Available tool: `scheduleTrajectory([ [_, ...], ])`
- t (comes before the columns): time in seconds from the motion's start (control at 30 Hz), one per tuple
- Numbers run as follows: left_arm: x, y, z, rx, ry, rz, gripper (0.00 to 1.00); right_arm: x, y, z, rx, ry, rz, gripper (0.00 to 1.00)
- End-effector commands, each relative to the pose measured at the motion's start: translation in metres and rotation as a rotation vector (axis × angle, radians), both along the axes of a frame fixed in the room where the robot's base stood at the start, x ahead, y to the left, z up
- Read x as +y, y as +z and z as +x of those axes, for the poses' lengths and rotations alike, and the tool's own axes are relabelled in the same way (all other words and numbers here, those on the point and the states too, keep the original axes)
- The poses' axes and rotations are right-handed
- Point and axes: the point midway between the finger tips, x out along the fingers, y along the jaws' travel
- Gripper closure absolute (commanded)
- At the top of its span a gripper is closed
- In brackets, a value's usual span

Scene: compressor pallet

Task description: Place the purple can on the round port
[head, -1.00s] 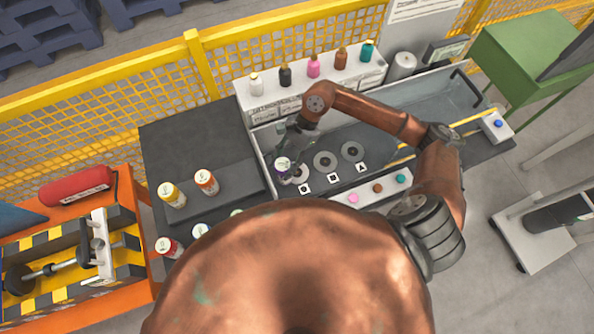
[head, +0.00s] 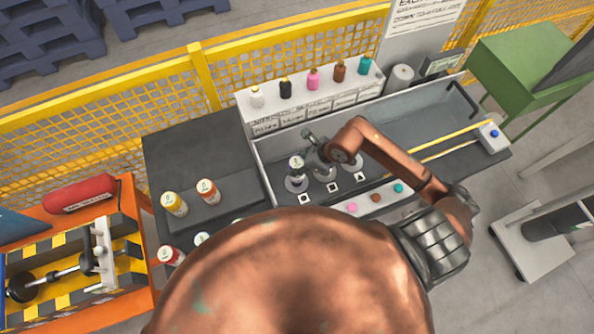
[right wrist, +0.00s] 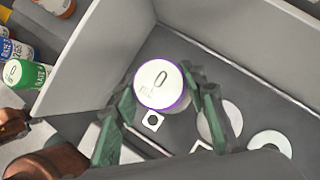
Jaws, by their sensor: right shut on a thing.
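The purple can (head: 296,168), white-topped with a purple rim, is upright at the left disc, the round port (head: 297,186), next to the circle label (head: 305,199). The can hides most of this port; I cannot tell whether its base touches it. My right gripper (head: 303,160) is shut on the can. In the right wrist view, its green fingers (right wrist: 160,105) flank the can (right wrist: 160,84), and the circle label (right wrist: 152,121) shows just below the can. My left gripper is not in view.
Two other discs (head: 325,174) lie to the right in the grey tray (head: 262,165). Yellow (head: 174,204) and orange (head: 207,191) cans stand at the left. Several bottles (head: 313,77) line the back shelf. Coloured buttons (head: 375,197) are in front.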

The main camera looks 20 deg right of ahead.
Motion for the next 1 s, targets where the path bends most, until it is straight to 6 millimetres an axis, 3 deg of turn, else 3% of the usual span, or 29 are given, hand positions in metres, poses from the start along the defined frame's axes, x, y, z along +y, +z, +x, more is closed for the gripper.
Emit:
scheduleTrajectory([
  [0.4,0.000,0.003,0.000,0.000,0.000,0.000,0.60,0.001,-0.043,0.000,0.002,0.001,0.002,0.95],
  [0.77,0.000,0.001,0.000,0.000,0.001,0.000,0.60,0.000,-0.048,0.000,-0.002,0.003,-0.001,0.95],
  [0.8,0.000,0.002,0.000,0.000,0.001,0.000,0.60,0.000,-0.048,0.000,-0.001,0.003,-0.001,0.58],
  [1.0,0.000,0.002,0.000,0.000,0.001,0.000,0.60,0.000,-0.048,0.000,0.000,0.003,-0.001,0.44],
])
